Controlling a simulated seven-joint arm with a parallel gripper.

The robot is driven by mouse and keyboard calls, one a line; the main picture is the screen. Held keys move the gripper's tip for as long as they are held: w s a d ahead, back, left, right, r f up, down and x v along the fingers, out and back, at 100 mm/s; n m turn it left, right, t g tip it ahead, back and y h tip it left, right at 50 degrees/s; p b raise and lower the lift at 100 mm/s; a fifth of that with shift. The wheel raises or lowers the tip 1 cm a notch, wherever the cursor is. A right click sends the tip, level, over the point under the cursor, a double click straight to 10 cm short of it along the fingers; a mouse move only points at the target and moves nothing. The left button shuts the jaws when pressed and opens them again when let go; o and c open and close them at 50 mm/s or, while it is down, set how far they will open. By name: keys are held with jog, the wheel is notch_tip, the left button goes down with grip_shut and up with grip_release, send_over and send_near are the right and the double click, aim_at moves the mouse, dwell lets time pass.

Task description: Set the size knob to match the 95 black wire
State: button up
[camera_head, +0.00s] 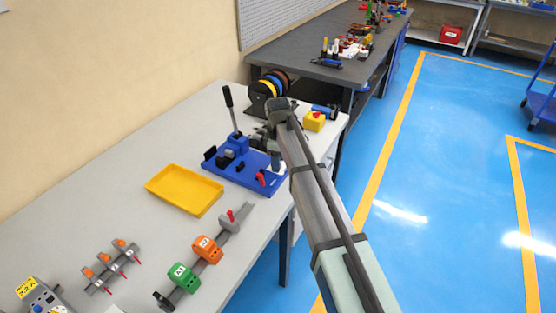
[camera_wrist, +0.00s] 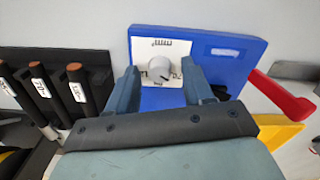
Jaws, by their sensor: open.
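The size knob (camera_wrist: 160,69) is a grey round knob on a white dial plate (camera_wrist: 175,48) with printed marks, fixed to the blue bender base (camera_wrist: 228,52). The fingers of my gripper (camera_wrist: 160,78) are open, one on each side of the knob in the wrist view. I cannot tell whether they touch it. Several black wires with copper ends (camera_wrist: 77,92) stand in a black rack at the left; their white labels are too small to read surely. In the head view the blue base (camera_head: 222,172) shows, but my arm hides the knob.
A red lever (camera_wrist: 280,96) is right of the dial in the wrist view. A yellow tray (camera_head: 184,188), a black-handled lever (camera_head: 230,108), wire spools (camera_head: 268,85) and a yellow box with a red button (camera_head: 314,120) stand on the bench. Bare bench lies left of the tray.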

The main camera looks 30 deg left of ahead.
grip_shut()
dwell(0.4)
jog(key=shift+m, duration=0.3)
jog(key=m, duration=0.5)
jog(key=shift+m, duration=0.3)
jog(key=m, duration=0.5)
jog(key=shift+m, duration=0.4)
